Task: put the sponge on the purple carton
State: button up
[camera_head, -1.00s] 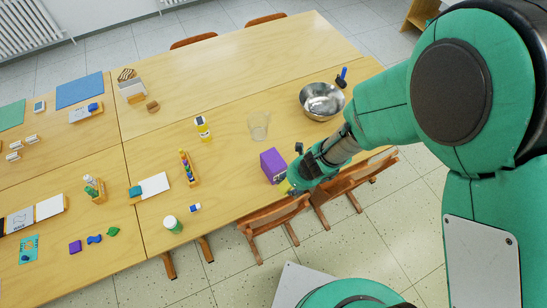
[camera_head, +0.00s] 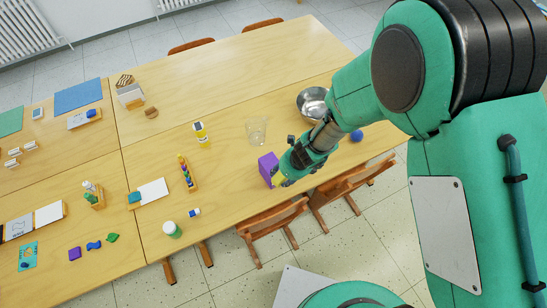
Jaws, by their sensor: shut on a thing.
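The purple carton (camera_head: 266,166) stands upright on the wooden table near its front edge. My gripper (camera_head: 279,180) is just to the right and front of the carton, and in the picture it overlaps the carton's right side. A small yellow piece, the sponge (camera_head: 277,182), shows at the fingertips, and my gripper is shut on it. Most of the sponge is hidden by the fingers. I cannot tell whether the sponge touches the carton.
A clear beaker (camera_head: 257,130) and a yellow bottle (camera_head: 201,134) stand behind the carton. A metal bowl (camera_head: 311,102) is partly hidden by my arm. A blue ball (camera_head: 357,135) lies to the right. Wooden chairs (camera_head: 272,219) stand at the front edge.

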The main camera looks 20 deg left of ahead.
jog(key=shift+w+a+f+p, duration=0.15)
jog(key=shift+w+a+p, duration=0.25)
jog(key=shift+w+a, duration=0.8)
jog(key=shift+w+a+f+p, duration=0.3)
jog(key=shift+w+a, duration=0.45)
jog(key=shift+w, duration=0.7)
jog(key=shift+w+a+f+p, duration=0.1)
jog(key=shift+w+a+p, duration=0.35)
jog(key=shift+w+a, duration=0.75)
jog(key=shift+w+d+r, duration=0.1)
jog(key=shift+w+d, duration=0.05)
jog(key=shift+w, duration=0.1)
jog(key=shift+w, duration=0.15)
jog(key=shift+f, duration=1.8)
jog(key=shift+f+b, duration=0.2)
jog(key=shift+b, duration=0.2)
jog(key=o, duration=0.8)
jog(key=shift+o, duration=0.2)
jog(key=shift+r, duration=0.1)
jog(key=p+v, duration=0.2)
jog(key=v, duration=1)
